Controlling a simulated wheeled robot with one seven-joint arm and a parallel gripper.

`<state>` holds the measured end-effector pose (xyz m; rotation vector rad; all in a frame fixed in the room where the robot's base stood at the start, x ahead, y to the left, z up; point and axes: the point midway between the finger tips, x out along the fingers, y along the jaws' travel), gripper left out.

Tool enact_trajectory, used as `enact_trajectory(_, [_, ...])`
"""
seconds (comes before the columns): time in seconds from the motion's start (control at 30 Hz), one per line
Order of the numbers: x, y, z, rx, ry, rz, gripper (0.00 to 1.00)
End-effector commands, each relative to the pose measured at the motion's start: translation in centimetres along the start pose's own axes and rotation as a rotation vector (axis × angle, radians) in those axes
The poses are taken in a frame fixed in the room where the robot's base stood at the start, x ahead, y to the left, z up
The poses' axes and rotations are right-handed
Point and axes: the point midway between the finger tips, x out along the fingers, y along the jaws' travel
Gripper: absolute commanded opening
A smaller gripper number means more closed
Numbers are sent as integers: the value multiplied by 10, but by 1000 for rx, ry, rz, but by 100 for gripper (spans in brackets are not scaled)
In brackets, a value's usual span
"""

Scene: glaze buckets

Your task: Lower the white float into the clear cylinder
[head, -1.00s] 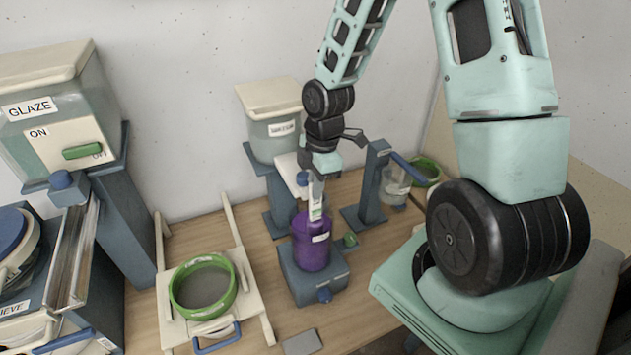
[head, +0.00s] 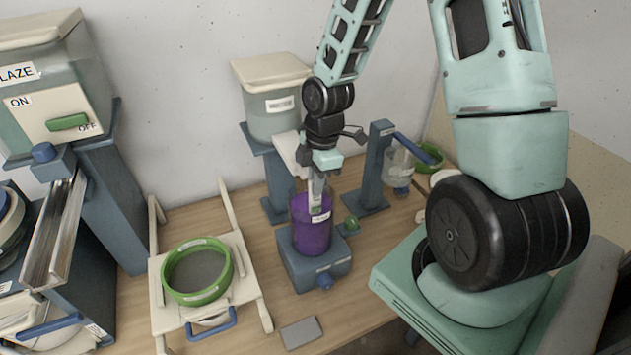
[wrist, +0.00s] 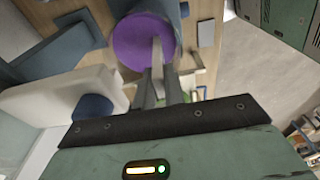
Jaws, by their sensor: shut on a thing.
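The clear cylinder (head: 312,235) stands upright on a blue-grey base, filled with purple liquid and bearing a white label. It also shows in the wrist view as a purple round (wrist: 131,44). My gripper (head: 317,181) is directly above the cylinder's mouth, pointing down. It is shut on the slim white float (wrist: 157,52), which hangs about upright between the fingers. In the wrist view, the float lies over the purple surface, right of its middle. Its lower end appears at or inside the mouth; how deep it sits I cannot tell.
A lidded bucket on a blue-grey stand (head: 272,100) is close behind my gripper. A blue-grey post with a lever (head: 374,165) stands to the right. A green-rimmed sieve (head: 197,272) on a cream frame is at left. A flat grey plate (head: 301,332) lies in front.

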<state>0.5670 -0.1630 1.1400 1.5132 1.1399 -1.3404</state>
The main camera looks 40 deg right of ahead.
Motion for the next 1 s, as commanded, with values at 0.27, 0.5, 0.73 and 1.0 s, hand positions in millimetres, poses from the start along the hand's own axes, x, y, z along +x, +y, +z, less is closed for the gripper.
enact_trajectory(0.27, [3,0,0,0,0,0,0])
enact_trajectory(0.5, [3,0,0,0,0,0,30])
enact_trajectory(0.73, [3,0,0,0,0,0,36])
enact_trajectory(1.0, [-13,1,1,3,1,5,36])
